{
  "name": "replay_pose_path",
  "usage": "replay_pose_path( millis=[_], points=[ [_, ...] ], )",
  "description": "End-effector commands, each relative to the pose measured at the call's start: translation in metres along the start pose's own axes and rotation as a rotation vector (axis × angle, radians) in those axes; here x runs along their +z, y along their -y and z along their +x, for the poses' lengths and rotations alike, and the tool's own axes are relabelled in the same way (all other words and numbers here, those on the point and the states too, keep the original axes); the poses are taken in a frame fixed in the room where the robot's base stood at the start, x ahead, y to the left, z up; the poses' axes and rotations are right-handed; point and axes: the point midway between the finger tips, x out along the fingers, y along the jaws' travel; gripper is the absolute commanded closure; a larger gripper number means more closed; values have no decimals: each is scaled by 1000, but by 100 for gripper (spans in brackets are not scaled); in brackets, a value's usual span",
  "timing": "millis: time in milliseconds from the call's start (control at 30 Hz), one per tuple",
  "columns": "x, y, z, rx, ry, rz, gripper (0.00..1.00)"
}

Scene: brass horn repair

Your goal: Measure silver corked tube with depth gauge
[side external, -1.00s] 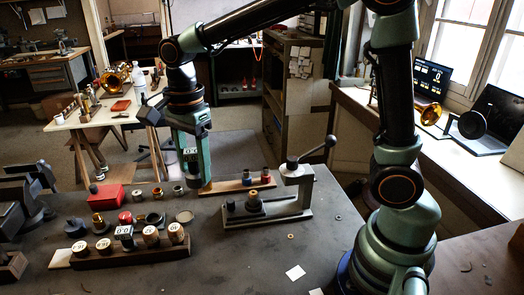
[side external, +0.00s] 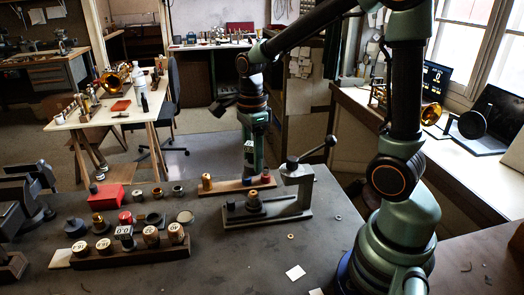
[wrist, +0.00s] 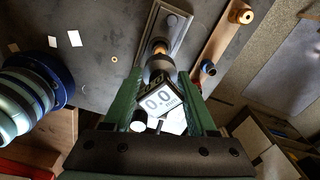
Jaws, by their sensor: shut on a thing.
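My gripper (wrist: 165,120) is shut on the depth gauge (wrist: 160,101), whose white display reads 0.0. In the side view the gripper (side external: 251,172) points down with the gauge, just behind a grey lever fixture (side external: 290,208). A small stepped piece with a cork-coloured top (side external: 253,194) stands on the fixture's base. In the wrist view its cork-coloured top (wrist: 160,47) shows just past the gauge's dark end. I cannot tell whether they touch, nor whether this piece is the silver corked tube.
A wooden rail (side external: 227,187) behind the fixture carries a brass-coloured piece (side external: 207,181) and a dark, orange-topped piece (side external: 266,171). A wooden block (side external: 132,256) with several labelled corks stands front left, near a red box (side external: 105,196). The front right bench is mostly clear.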

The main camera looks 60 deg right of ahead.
Motion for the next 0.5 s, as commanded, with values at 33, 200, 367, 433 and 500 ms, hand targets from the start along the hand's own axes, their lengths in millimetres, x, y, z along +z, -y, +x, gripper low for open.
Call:
replay_pose_path(
  millis=[33, 200, 367, 433, 500],
  points=[
    [0, 0, 1, 0, 0, -1, 100],
    [0, 0, 9, 2, -1, -1, 100],
    [0, 0, 22, 2, -1, -1, 100],
    [0, 0, 28, 3, -1, -1, 100],
    [0, 0, 33, 2, -1, -1, 100]
  ],
)
